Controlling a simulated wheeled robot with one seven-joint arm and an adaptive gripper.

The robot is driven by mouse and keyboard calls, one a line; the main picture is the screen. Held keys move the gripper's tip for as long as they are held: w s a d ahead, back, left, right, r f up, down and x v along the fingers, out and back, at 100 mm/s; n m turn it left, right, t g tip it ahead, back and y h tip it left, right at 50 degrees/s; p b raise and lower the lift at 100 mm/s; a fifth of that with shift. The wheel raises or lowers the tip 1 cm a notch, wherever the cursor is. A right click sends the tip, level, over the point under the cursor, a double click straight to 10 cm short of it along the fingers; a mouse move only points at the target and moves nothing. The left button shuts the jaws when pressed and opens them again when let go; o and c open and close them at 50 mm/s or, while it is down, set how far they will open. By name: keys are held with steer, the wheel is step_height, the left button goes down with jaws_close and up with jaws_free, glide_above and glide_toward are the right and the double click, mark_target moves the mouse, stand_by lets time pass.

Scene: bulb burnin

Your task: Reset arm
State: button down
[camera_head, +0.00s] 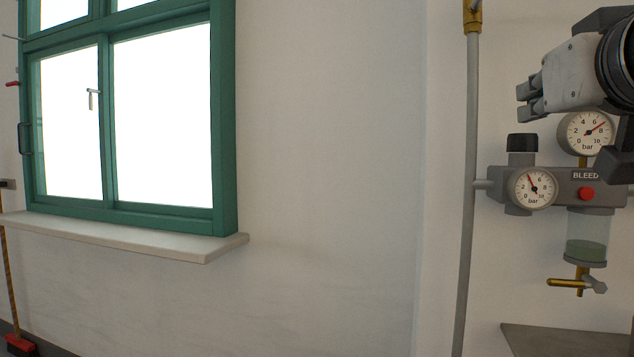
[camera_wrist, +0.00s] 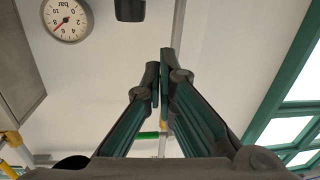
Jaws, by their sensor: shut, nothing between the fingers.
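My gripper (camera_head: 528,102) is at the upper right of the head view, with its fingers pointing left. It is in front of the wall, just left of and above the upper pressure gauge. In the wrist view my gripper's fingers (camera_wrist: 160,72) are together with nothing between them. The wrist picture appears turned over, with the gauge numbers upside down. My arm runs out of the head view at the right edge and hides part of the air unit behind it.
The air unit (camera_head: 549,188) has a lower gauge (camera_head: 533,188), an upper gauge (camera_head: 586,132), a red button (camera_head: 586,194) and a brass drain valve (camera_head: 577,283). A vertical pipe (camera_head: 469,180) stands left of it. A green window (camera_head: 226,120) and sill (camera_head: 120,236) are at left. Bare wall lies between.

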steer(key=s+a+f+g+y, duration=0.1)
steer(key=s+a+f+g, duration=0.2)
steer(key=f, duration=0.9)
steer(key=s+a+f+g+y, duration=0.1)
steer(key=s+f+g+y, duration=0.3)
steer(key=f, duration=0.7)
steer(key=s+a+f+n+g+h, duration=0.1)
steer(key=s+a+f+n+g, duration=0.1)
steer(key=s+f+g, duration=1.1)
step_height(320, 180, up, 24)
steer(key=s+t+p, duration=0.2)
steer(key=t+p, duration=0.4)
steer(key=p, duration=1.8)
steer(key=shift+s+t, duration=0.4)
steer(key=shift+d, duration=0.25)
